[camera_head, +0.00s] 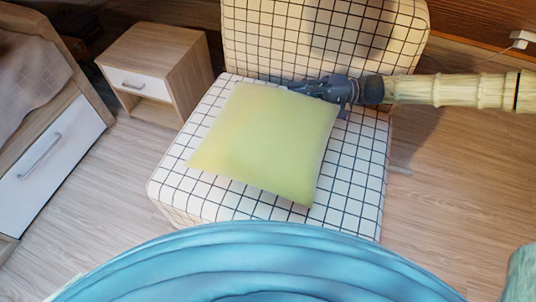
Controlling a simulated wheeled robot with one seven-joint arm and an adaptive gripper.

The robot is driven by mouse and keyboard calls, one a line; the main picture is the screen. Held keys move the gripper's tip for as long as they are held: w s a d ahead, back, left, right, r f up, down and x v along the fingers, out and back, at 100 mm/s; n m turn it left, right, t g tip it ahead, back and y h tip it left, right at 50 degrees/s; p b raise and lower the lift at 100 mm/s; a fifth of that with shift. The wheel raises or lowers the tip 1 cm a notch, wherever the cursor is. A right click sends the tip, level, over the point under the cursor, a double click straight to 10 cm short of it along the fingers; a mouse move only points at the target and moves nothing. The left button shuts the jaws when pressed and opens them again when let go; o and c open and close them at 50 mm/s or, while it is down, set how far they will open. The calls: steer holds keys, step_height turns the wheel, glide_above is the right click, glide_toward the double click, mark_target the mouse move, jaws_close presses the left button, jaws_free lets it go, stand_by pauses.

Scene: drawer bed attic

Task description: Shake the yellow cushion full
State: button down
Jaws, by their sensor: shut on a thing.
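The yellow cushion (265,143) is square and looks fairly flat. It is over the seat of the checkered chair (172,187), slightly rotated, with one corner toward the front right. My gripper (300,88) reaches in from the right and is shut on the cushion's far edge, near the chair's backrest. The fingertips are partly hidden at the cushion's edge. I cannot tell whether the cushion rests on the seat or hangs just above it.
A wooden nightstand (160,50) with a white drawer stands left of the chair. A bed (50,150) with a white drawer front is at the far left. The backrest (270,35) rises behind the cushion. Wooden floor (440,190) is clear on the right.

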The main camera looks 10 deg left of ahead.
steer(key=shift+f+b, duration=0.75)
steer(key=shift+f, duration=1.55)
